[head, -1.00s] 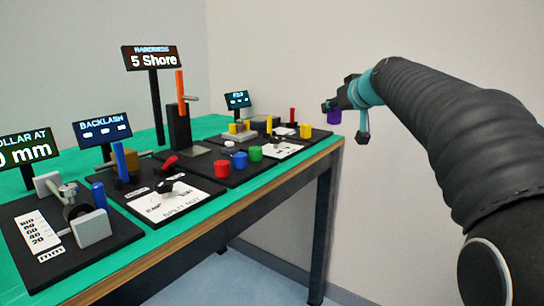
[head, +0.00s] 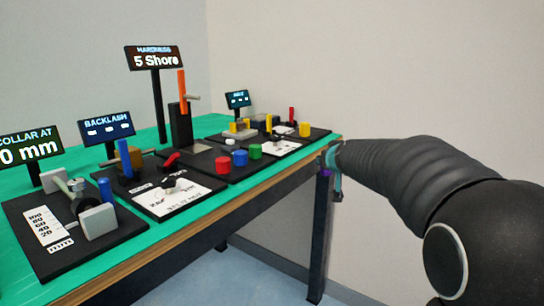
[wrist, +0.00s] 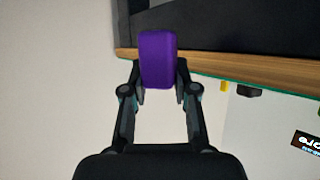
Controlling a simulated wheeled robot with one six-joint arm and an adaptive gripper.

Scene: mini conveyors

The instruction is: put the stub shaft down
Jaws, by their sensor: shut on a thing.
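The stub shaft (wrist: 158,60) is a short, smooth purple piece in the wrist view. My gripper (wrist: 159,88) is shut on it, with one finger on each side. In the head view my gripper (head: 331,165) is at the table's near right corner, in front of the table leg, and only a small purple bit of the shaft shows there. The shaft appears beside the table edge, not resting on the top. Its far end is not clear in either view.
The green table (head: 222,217) has a wooden front edge (wrist: 215,68). Dark boards on it carry red, blue and green cylinders, a yellow cylinder (head: 304,129), and an upright orange bar (head: 182,92). Small screens stand behind, one reading 5 Shore (head: 155,58). Floor space in front is clear.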

